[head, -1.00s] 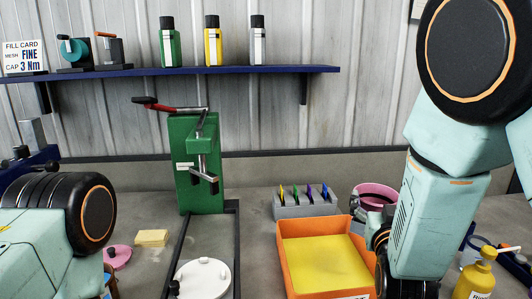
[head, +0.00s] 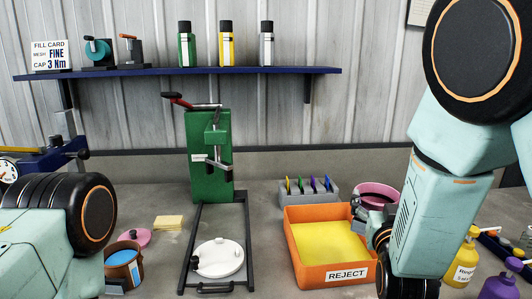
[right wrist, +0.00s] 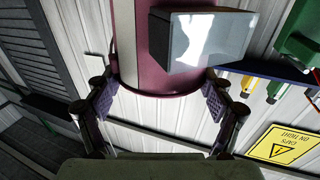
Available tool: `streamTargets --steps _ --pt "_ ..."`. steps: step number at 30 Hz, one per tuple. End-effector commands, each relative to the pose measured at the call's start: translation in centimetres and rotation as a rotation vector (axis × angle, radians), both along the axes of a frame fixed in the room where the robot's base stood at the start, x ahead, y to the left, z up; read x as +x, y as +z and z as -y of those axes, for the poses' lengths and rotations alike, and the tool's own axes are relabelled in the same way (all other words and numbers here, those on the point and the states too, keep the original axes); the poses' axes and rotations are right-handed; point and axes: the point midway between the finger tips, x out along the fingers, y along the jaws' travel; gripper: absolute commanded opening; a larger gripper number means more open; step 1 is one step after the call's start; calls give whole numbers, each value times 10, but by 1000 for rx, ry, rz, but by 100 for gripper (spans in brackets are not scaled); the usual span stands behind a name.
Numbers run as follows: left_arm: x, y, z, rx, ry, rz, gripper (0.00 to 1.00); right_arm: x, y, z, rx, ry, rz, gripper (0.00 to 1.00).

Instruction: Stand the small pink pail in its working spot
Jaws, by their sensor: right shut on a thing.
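The small pink pail (head: 378,190) is at the right in the head view, behind the right rear corner of the orange tray. My right gripper (head: 372,215) is shut on it; my forearm partly hides the grip. A green press (head: 208,160) stands at centre left on a dark rail frame (head: 184,255) with a white round lid (head: 218,258) between the rails. My left gripper is out of view.
An orange REJECT tray (head: 345,275) with a yellow inside is near the front. A grey rack (head: 300,198) of coloured tools stands behind it. A brown pot (head: 124,265), pink disc (head: 135,237) and yellow sponge (head: 169,222) lie left. Yellow (head: 463,262) and purple bottles stand right.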

Motion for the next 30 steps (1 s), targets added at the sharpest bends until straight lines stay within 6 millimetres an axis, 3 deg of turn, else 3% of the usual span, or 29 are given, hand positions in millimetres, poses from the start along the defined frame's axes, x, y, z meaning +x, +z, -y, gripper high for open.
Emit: streamTargets --steps 2,11,18,26,30 --pt "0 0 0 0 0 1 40 1 0 0 1 -1 0 19" --pt "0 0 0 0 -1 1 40 -29 -57 -16 -21 54 -6 19" --pt "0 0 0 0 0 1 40 -75 -109 -38 -23 136 -9 19" --pt "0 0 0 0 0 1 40 -127 -145 -61 0 229 -8 19" --pt "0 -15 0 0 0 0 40 -126 -156 -61 0 228 0 19"
